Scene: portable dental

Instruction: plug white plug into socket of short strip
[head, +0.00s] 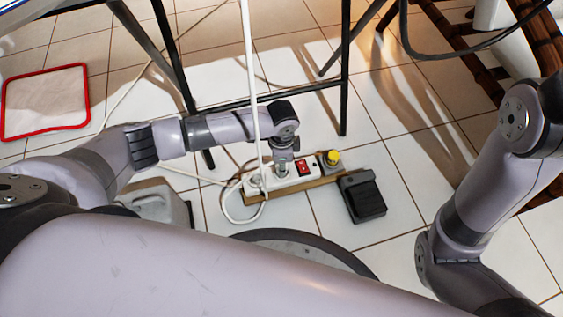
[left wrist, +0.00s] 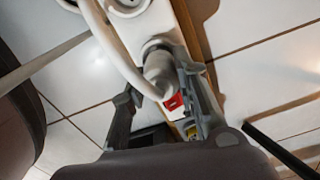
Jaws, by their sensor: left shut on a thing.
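The short white strip (head: 311,174) lies on a wooden board on the tiled floor, with a red switch (head: 303,167). It also shows in the left wrist view (left wrist: 168,15). My left gripper (head: 283,164) points down over the strip, beside the switch. In the left wrist view, my left gripper (left wrist: 160,88) is shut on the white plug (left wrist: 158,68), whose thick white cable (left wrist: 108,42) loops to the left. The plug's front end is at a round socket of the strip; how deep it sits is hidden. My right arm shows at the right, but its gripper is out of view.
A yellow knob (head: 333,157) stands at the board's right end, with a black pedal (head: 362,195) nearby. A grey box (head: 156,207) stands to the left. A white cable (head: 250,65) hangs beside my left wrist. Black frame legs (head: 345,75) stand behind.

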